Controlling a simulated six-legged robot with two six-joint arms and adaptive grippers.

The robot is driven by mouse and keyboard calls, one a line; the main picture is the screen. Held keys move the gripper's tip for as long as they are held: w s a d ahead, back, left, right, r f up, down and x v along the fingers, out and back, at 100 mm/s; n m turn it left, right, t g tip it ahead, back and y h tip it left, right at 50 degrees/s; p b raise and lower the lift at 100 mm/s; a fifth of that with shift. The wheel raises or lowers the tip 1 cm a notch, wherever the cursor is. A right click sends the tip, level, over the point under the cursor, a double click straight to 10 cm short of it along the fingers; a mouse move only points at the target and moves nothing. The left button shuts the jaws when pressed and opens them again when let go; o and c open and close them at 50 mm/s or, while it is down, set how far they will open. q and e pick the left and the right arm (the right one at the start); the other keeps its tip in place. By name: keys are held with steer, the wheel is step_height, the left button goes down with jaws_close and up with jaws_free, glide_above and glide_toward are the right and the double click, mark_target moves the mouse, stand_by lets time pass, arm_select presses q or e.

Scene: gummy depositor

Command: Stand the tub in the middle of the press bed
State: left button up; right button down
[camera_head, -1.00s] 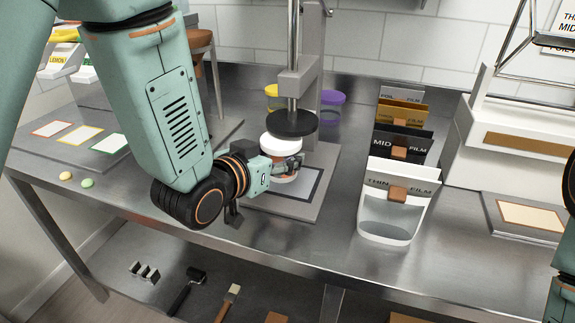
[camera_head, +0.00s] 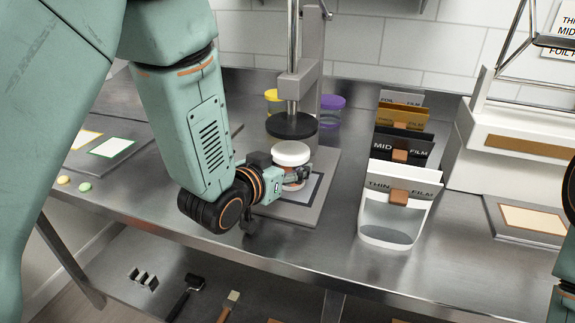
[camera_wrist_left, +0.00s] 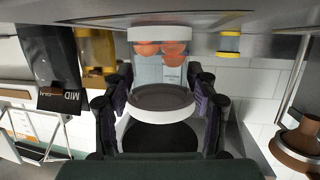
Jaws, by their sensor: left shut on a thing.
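The tub (camera_head: 291,155) is clear with a white lid and stands upright under the press's black round head (camera_head: 291,125). Orange-red gummies show through its wall in the wrist view (camera_wrist_left: 162,62). My left gripper (camera_head: 297,176) is shut around it, with a finger on each side in the wrist view (camera_wrist_left: 160,108). The press bed (camera_head: 286,213) is a grey plate with a dark-framed pale square. My right gripper is out of view.
The press column (camera_head: 312,60) rises behind the head. A yellow-lidded tub (camera_head: 274,98) and a purple-lidded tub (camera_head: 332,104) stand behind the press. A white film holder (camera_head: 388,236) stands to the right, with clear steel table between it and the bed.

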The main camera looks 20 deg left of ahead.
arm_select(q)
steer(key=o, duration=1)
steer(key=shift+f, duration=0.1)
steer(key=o, duration=0.4)
steer(key=shift+w+d, duration=0.1)
